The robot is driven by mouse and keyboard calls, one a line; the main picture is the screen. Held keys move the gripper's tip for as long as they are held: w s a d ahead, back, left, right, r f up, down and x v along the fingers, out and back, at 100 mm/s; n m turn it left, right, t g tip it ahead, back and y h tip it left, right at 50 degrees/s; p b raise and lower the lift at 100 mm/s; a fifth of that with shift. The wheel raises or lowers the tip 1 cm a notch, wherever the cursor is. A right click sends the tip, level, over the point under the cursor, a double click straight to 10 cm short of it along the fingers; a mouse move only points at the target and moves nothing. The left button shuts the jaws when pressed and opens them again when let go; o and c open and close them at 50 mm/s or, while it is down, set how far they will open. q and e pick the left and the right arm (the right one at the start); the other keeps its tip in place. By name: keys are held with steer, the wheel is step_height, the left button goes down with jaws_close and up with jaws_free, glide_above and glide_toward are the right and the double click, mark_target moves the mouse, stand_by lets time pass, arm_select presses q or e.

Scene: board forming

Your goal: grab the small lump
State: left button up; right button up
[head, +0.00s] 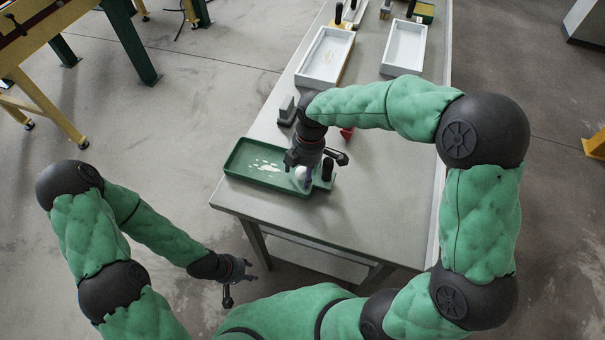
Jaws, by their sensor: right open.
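A pale small lump (299,174) shows at the right end of a green tray (245,158), right under my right gripper (304,179). The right gripper points down with its fingers open around or just above the lump; its body hides part of it, and I cannot tell if they touch. Thin white smears (265,167) lie on the tray floor to the left of it. My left gripper (238,290) hangs low in front of the table, away from the tray and apparently empty; its finger opening is too small to tell.
The grey table (370,215) is clear to the right of the tray. A red object (347,133) is partly hidden behind my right arm. Two white trays (312,80) (393,62) stand further back.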

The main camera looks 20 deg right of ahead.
steer(key=shift+c, duration=0.3)
steer(key=c, duration=0.9)
steer(key=shift+r, duration=0.2)
